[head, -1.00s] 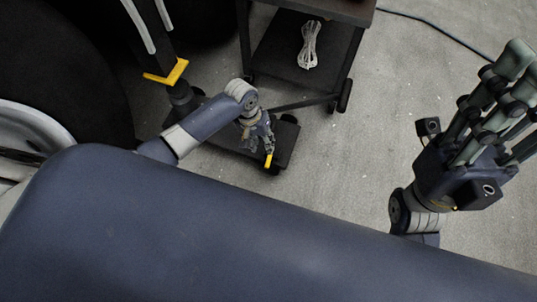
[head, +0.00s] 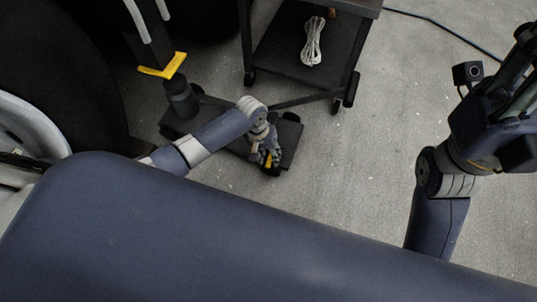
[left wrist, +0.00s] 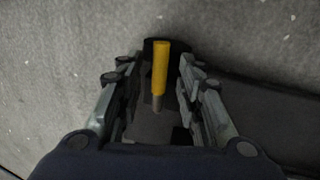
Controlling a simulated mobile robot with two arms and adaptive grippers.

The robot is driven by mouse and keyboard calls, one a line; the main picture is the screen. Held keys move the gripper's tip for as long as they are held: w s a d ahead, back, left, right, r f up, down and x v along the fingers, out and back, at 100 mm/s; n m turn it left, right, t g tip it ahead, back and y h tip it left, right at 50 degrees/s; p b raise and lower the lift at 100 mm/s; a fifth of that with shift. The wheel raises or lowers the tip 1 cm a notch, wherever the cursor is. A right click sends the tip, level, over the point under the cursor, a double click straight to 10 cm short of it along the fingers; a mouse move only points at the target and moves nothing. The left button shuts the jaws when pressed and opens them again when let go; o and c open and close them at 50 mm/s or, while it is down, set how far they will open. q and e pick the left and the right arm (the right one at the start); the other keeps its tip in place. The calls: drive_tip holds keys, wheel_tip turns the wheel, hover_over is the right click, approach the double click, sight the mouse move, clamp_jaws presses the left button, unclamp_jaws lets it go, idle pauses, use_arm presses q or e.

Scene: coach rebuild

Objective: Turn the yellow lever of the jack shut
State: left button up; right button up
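The yellow lever (left wrist: 160,68) stands out between the fingers of my left gripper (left wrist: 157,88) in the left wrist view. The fingers are apart, one on each side of the lever, with gaps visible. In the head view the lever (head: 268,160) is a small yellow tip, partly hidden by my left gripper (head: 266,152). The low dark base of the jack (head: 290,143) lies on the floor under and around this hand. My right gripper (head: 508,95) is raised at the right edge of the head view, its fingers partly cut off, so its opening cannot be judged.
A dark post with a yellow bracket (head: 163,66) stands left of the hand, beside a large black tyre (head: 75,90). A wheeled cart (head: 280,62) with a coiled white cord (head: 312,42) stands behind. Grey carpet is clear to the right, with a black cable (head: 440,25) at the back.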

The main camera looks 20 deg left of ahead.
use_arm(q)
clamp_jaws()
